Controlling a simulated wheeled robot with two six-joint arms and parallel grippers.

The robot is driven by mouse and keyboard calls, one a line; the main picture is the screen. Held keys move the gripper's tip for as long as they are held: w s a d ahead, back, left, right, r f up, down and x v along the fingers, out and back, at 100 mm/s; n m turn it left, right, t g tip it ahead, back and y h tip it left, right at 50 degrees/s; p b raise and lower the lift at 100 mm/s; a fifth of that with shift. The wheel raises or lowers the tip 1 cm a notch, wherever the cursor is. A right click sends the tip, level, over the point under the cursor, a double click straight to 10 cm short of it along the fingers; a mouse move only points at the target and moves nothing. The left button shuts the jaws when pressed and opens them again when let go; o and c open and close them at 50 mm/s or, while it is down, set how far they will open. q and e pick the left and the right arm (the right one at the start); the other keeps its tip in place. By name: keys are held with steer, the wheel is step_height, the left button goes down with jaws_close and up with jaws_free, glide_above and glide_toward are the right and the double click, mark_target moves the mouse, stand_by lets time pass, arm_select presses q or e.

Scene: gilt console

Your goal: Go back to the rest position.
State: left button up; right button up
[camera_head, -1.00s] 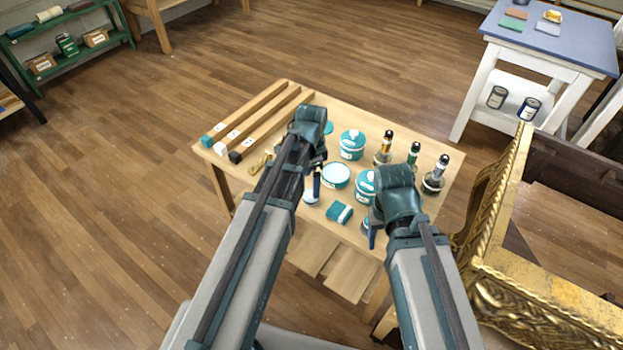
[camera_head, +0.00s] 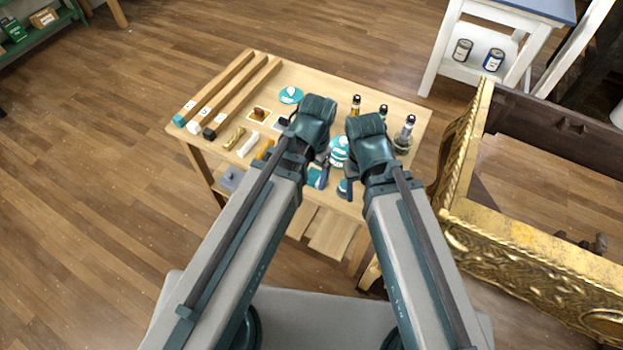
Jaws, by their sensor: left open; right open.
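Both my arms reach forward from the bottom of the head view. My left gripper (camera_head: 296,150) is open, over the middle of the wooden table (camera_head: 320,82). My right gripper (camera_head: 352,178) is open, a little to the right over the table's front part. The wrists hide much of both grippers' fingers. I see nothing held in either. Behind and between them, a teal and white jar (camera_head: 339,150) is partly hidden.
Three wooden bars with coloured ends (camera_head: 228,95) lie at the table's left. Small bottles (camera_head: 404,134) stand at its right. A carved gilt console (camera_head: 470,140) is close on the right. A white stand (camera_head: 437,65) is behind. Open floor lies left.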

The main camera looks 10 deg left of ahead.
arm_select(q)
steer(key=s, duration=0.1)
steer(key=s+d+n, duration=0.1)
steer(key=s+n, duration=0.1)
steer(key=shift+s+d, duration=0.35)
steer(key=shift+d, duration=0.05)
steer(key=shift+r, duration=0.15)
arm_select(e)
steer(key=shift+r, duration=0.15)
